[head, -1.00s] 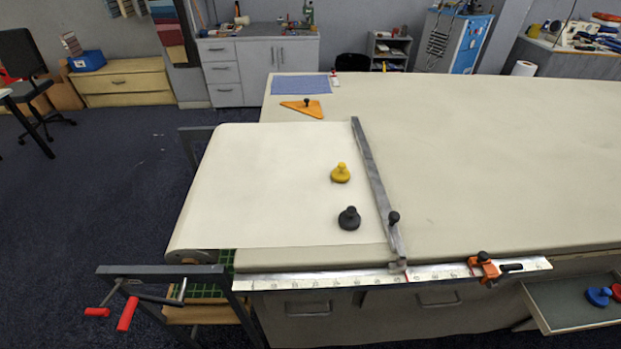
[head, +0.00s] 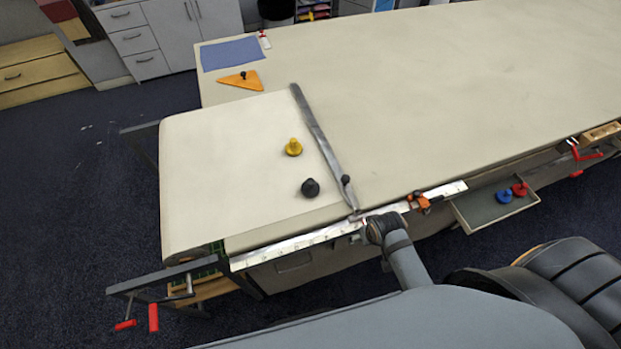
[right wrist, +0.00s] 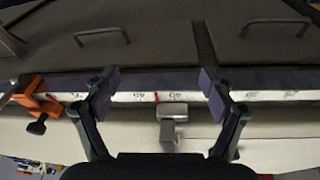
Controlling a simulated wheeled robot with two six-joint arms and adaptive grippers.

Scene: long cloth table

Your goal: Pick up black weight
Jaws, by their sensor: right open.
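The black weight (head: 310,188), a dark round knob-topped piece, stands upright on the pale cloth left of the metal bar. A yellow weight (head: 293,148) of similar shape stands behind it. My right gripper (head: 362,226) is at the table's front edge beside the ruler, right of and nearer than the black weight, apart from it. In the right wrist view my right gripper (right wrist: 158,92) is open and empty, its fingers apart over the ruler edge. The black weight does not show there. My left gripper is not in view.
A metal bar (head: 318,134) crosses the cloth right of the weights. A ruler (head: 300,243) runs along the front edge with an orange clamp (head: 420,201). An open drawer (head: 482,217) holds blue and red weights. An orange triangle (head: 241,81) lies farther back. The cloth around the weights is clear.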

